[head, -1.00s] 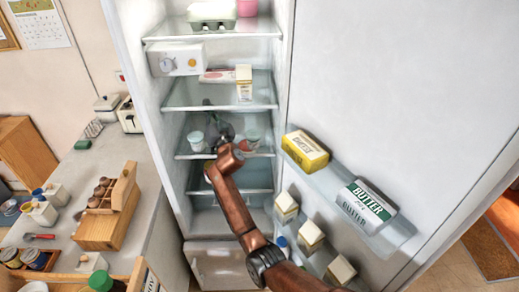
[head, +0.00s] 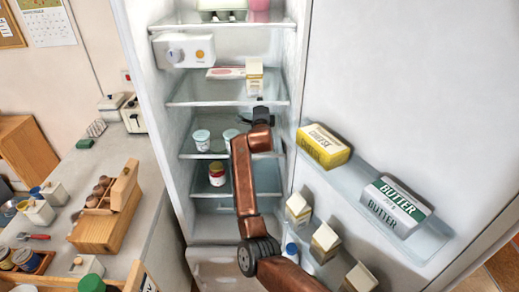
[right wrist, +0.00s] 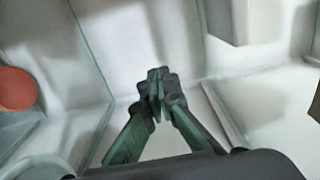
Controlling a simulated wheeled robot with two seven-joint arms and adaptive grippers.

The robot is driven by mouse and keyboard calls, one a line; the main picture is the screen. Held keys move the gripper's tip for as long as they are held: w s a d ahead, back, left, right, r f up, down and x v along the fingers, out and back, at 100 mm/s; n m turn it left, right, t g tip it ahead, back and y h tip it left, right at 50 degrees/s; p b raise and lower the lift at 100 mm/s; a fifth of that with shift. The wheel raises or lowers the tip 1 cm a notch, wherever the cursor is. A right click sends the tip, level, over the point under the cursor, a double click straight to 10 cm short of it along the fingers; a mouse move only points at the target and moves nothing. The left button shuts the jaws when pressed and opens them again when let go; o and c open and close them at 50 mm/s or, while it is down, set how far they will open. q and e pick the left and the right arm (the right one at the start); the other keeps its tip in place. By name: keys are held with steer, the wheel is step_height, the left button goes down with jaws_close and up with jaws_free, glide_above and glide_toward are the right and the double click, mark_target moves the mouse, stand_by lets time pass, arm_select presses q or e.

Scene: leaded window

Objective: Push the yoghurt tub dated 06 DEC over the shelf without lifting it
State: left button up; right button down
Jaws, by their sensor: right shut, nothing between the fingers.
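Two white yoghurt tubs show on the fridge's middle shelf (head: 215,155). One tub (head: 202,140) stands at the left, and another (head: 231,136) stands right of it, partly covered by my right arm. Their dates are too small to read, so I cannot tell which is 06 DEC. My right gripper (head: 262,108) is in the fridge, to the right of and above both tubs in the picture. In the right wrist view its fingers (right wrist: 157,88) are shut together with nothing between them. My arm hides the shelf's right part. My left gripper is out of view.
A red-lidded jar (head: 217,174) stands on the shelf below. A carton (head: 254,78) stands on the shelf above. The open door at the right holds cheese (head: 323,146), butter (head: 396,206) and several cartons. A round orange-red top (right wrist: 15,89) shows in the right wrist view.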

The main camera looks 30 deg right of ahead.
steer(key=p+v, duration=0.1)
steer(key=v, duration=1.8)
step_height(320, 180, down, 10)
steer(key=w+d+b, duration=0.1)
steer(key=shift+w, duration=0.2)
steer(key=b+x, duration=0.2)
steer(key=x, duration=0.4)
steer(key=shift+w+f, duration=0.1)
steer(key=shift+f, duration=0.05)
steer(key=shift+w+d, duration=0.2)
steer(key=shift+w, duration=0.1)
